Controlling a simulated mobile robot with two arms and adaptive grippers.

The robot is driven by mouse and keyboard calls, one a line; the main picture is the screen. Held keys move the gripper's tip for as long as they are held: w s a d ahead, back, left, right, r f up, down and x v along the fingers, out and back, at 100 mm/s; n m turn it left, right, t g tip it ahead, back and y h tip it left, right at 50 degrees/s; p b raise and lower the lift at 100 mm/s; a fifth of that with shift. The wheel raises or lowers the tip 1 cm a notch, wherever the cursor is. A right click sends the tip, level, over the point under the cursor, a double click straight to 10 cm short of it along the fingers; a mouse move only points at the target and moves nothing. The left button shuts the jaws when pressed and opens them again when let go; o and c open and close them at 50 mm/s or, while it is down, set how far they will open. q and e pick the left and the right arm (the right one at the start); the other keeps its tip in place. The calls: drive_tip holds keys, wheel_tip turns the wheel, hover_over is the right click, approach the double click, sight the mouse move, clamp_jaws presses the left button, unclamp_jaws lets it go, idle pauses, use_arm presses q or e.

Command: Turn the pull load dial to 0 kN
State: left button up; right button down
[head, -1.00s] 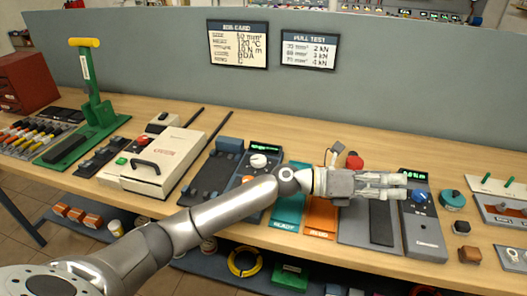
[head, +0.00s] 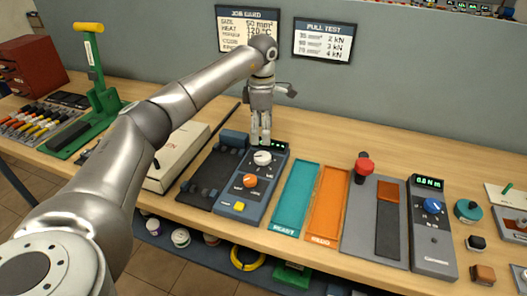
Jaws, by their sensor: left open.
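My left gripper (head: 261,138) points down, open, at the back of a blue control box (head: 226,204). Its fingertips are just behind a white dial (head: 262,158) on that box; I cannot tell whether they touch anything. The box also carries an orange dial (head: 250,181), a yellow button (head: 239,206) and a small display (head: 281,145) that is partly hidden by the gripper. I cannot read which dial is the pull load dial. A grey tester (head: 433,251) at the right has a blue dial (head: 432,205) and a green-lit display. My right gripper is not in view.
A teal tray (head: 296,198) and an orange tray (head: 327,204) lie right of the box. A grey fixture with a red knob (head: 364,165) stands beyond them. The wall panel rises behind.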

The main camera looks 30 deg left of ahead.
sight(262, 156)
use_arm(q)
wheel_tip(262, 156, down, 9)
drive_tip(key=shift+f+p, duration=0.1)
drive_tip(key=shift+p, duration=0.6)
drive_tip(key=shift+c, duration=0.5)
drive_tip(key=c, duration=0.9)
